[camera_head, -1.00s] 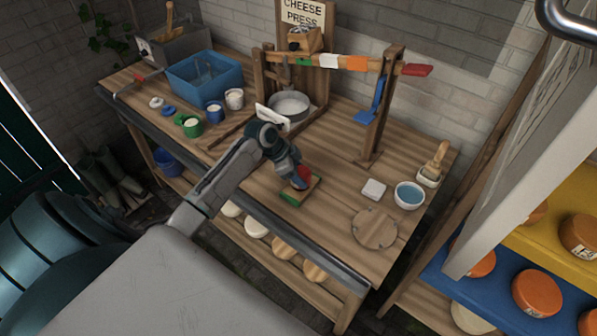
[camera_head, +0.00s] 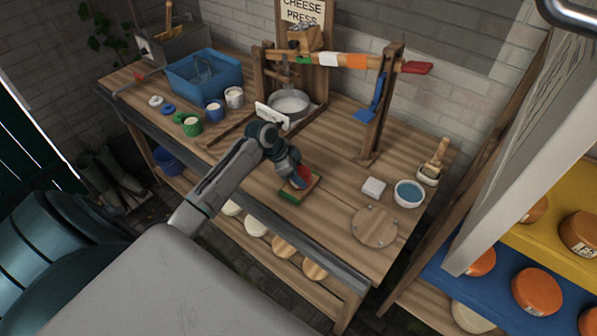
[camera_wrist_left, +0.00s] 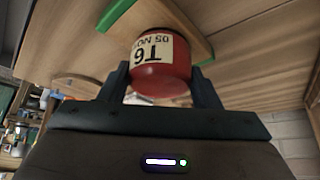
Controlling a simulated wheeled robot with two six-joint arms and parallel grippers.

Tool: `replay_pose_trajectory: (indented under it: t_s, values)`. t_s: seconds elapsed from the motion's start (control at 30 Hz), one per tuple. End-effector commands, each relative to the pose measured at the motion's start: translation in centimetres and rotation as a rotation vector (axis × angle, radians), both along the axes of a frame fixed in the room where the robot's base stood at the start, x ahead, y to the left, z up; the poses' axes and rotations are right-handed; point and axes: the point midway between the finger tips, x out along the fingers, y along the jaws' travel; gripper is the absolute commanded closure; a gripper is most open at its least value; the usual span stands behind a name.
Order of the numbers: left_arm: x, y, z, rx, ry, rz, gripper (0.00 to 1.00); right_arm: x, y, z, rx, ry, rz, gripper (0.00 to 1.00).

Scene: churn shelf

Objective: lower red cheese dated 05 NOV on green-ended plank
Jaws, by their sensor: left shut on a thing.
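The red cheese (camera_wrist_left: 162,78) is between the fingers of my left gripper (camera_wrist_left: 160,92), which is shut on it. In the left wrist view its pale label appears upside down and reads "05 NOV" and "T6". In the head view the red cheese (camera_head: 303,173) shows only partly, behind my left gripper (camera_head: 297,180). The green-ended plank (camera_head: 290,197) lies on the bench under the gripper; its green end also shows in the left wrist view (camera_wrist_left: 116,14). The cheese is at or just above the plank; I cannot tell whether it touches. My right gripper is not in view.
A white block (camera_head: 373,188), a bowl of blue liquid (camera_head: 409,193) and a round wooden board (camera_head: 375,227) stand right of the plank. The cheese press post (camera_head: 383,105) rises behind. A shelf of orange cheeses (camera_head: 537,291) is at the right. Bench around the plank is clear.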

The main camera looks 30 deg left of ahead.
Motion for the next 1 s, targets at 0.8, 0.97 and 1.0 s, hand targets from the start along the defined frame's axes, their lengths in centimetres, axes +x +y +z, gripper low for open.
replay_pose_trajectory:
  t_s: [0.8,0.97,1.0]
  values:
    - [-0.1,0.1,-0.1,0.001,-0.001,0.000,0.17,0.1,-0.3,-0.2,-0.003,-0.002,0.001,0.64]
    - [-0.7,1.0,1.4,0.004,-0.003,-0.001,0.17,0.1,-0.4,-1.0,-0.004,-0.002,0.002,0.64]
    - [-1.0,1.2,2.0,0.006,-0.004,-0.003,0.17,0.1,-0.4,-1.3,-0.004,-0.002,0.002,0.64]
